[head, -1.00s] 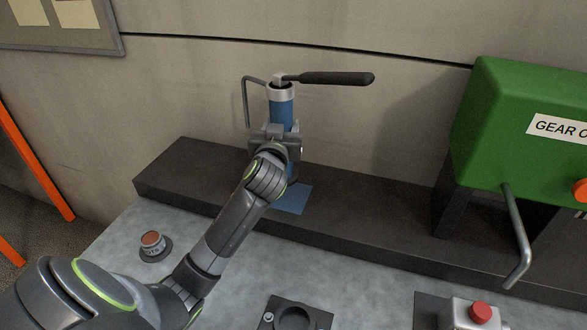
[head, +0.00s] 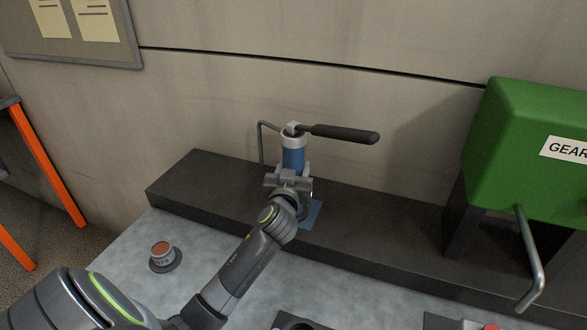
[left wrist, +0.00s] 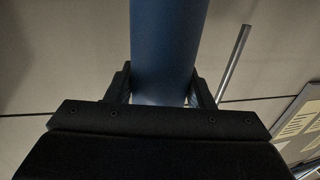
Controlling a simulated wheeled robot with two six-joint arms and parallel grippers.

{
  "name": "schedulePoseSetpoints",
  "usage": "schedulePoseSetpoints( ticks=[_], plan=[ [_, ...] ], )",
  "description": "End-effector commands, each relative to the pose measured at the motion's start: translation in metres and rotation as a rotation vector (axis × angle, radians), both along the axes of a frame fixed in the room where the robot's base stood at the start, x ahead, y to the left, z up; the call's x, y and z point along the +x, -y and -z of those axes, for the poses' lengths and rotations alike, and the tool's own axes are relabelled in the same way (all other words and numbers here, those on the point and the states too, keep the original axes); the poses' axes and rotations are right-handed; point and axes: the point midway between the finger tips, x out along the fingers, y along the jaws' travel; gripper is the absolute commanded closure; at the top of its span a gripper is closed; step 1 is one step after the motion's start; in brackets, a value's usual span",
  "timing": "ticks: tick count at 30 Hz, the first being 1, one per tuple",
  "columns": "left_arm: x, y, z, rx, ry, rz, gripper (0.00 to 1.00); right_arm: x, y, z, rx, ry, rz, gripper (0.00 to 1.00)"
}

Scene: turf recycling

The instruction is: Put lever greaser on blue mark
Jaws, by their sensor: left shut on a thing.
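The lever greaser (head: 293,159) has a blue barrel, a silver cap, a long black lever handle pointing right and a thin bent metal tube on its left. It is upright over the dark ledge. My left gripper (head: 290,185) is shut on its barrel, which also fills the upper middle of the left wrist view (left wrist: 168,50). The blue mark (head: 312,214) is a flat patch on the ledge, partly hidden behind my gripper and the greaser. The greaser's base is hidden by the gripper, so I cannot tell whether it touches the mark. My right gripper is not in view.
The dark ledge (head: 200,188) runs along the wall behind the grey bench top (head: 205,245). A green gear box (head: 530,130) with a bent metal crank (head: 528,260) stands at the right. A red button (head: 162,250) sits at the bench's left.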

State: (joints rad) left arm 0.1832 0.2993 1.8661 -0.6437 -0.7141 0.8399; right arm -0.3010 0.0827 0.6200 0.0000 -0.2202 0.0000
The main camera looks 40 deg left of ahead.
Motion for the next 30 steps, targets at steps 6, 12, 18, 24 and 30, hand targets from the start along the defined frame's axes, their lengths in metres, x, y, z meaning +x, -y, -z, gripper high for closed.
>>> schedulePoseSetpoints(
  ticks=[6, 12, 18, 24, 30],
  plan=[
    [0.000, 0.000, 0.001, 0.000, 0.000, 0.000, 0.30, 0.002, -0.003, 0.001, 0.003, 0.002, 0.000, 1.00],
    [0.000, 0.000, 0.001, 0.000, 0.000, 0.000, 0.30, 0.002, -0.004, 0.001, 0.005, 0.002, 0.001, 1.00],
    [-0.004, 0.002, 0.000, -0.001, 0.000, 0.000, 0.30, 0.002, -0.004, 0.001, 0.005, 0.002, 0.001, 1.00],
    [-0.030, 0.013, 0.001, -0.004, 0.002, 0.000, 0.30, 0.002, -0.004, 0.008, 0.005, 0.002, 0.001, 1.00],
    [-0.065, 0.030, 0.002, -0.005, 0.001, -0.001, 0.30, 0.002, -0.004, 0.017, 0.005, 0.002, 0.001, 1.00]
  ],
)
